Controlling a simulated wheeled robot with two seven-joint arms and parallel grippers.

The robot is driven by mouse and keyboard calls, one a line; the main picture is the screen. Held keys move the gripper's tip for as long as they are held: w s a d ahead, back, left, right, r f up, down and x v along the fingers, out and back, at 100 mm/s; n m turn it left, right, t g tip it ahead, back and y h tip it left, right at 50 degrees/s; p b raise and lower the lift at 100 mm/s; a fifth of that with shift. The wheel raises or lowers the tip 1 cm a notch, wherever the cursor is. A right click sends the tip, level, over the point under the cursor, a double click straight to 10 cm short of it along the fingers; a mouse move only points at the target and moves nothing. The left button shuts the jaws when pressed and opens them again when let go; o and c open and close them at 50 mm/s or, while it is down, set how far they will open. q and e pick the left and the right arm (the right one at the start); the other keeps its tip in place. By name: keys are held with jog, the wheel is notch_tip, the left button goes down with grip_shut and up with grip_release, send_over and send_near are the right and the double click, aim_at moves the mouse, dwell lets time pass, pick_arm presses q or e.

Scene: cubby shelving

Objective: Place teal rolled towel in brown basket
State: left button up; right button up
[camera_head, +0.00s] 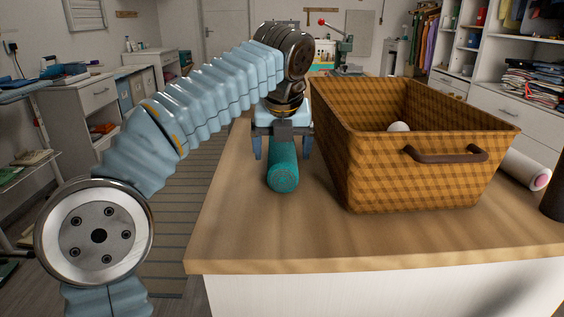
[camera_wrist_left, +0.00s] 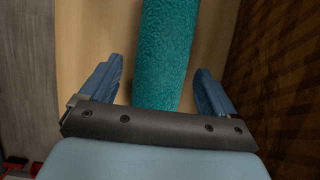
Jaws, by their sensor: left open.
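The teal rolled towel (camera_head: 283,170) lies on the wooden counter, left of the brown basket. The brown basket (camera_head: 420,165) is woven, with a dark handle on its near side, and a white round item shows inside it. My left gripper (camera_head: 282,152) is open above the towel, one finger on each side of it. In the left wrist view the towel (camera_wrist_left: 163,50) runs between the two open fingers (camera_wrist_left: 158,88), with gaps on both sides. The basket wall (camera_wrist_left: 285,80) stands close on the right there. My right gripper is not in view.
The wooden counter (camera_head: 240,235) is clear in front of the towel and basket. A white roll with a pink end (camera_head: 525,168) lies right of the basket, and a dark cylinder (camera_head: 553,190) stands at the right edge. The counter's left edge is near the towel.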

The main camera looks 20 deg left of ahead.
pick_arm(q)
jog(key=shift+w+a+f, duration=0.1)
jog(key=shift+w+f, duration=0.15)
jog(key=shift+f, duration=0.35)
jog(key=c, duration=1.2)
jog(key=shift+r, duration=0.15)
